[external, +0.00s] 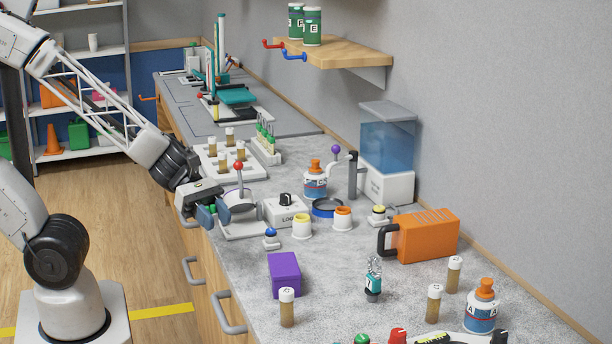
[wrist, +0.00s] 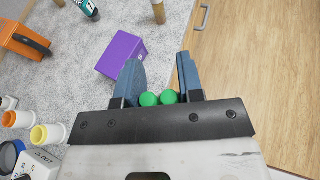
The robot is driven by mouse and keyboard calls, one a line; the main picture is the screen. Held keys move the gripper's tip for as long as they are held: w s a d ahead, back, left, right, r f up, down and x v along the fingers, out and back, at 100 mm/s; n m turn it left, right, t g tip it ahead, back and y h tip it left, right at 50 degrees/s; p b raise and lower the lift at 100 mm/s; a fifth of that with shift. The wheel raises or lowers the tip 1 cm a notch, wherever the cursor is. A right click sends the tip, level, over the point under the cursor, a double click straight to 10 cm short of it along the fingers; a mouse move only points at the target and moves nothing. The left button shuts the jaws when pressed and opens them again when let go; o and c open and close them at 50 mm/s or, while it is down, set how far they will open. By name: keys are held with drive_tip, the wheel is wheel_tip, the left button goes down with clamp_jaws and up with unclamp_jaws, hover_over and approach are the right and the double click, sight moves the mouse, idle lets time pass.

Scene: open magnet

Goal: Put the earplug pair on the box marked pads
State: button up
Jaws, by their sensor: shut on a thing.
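My gripper (external: 214,213) is at the near edge of the counter, beside the white base with the red-knobbed lever. Its blue fingers also show in the wrist view (wrist: 160,75), shut on the green earplug pair (wrist: 158,98), two rounded green ends side by side near the finger roots. I cannot read a "pads" marking on any box.
The red-knobbed lever (external: 238,180) and a white lettered box (external: 286,211) stand close to my gripper. A blue-knobbed piece (external: 270,239), white and orange cups (external: 342,219), vials (external: 287,307) and an orange case (external: 428,236) stand around the purple box. Bare counter lies between some of them.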

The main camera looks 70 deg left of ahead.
drive_tip(key=shift+f, duration=1.3)
hover_over(289, 267)
drive_tip(key=shift+d+f, duration=0.1)
drive_tip(key=shift+f, duration=0.65)
drive_tip(key=shift+f, duration=0.1)
drive_tip(key=shift+f, duration=1.65)
drive_tip(key=shift+f, duration=0.15)
drive_tip(key=o, duration=0.9)
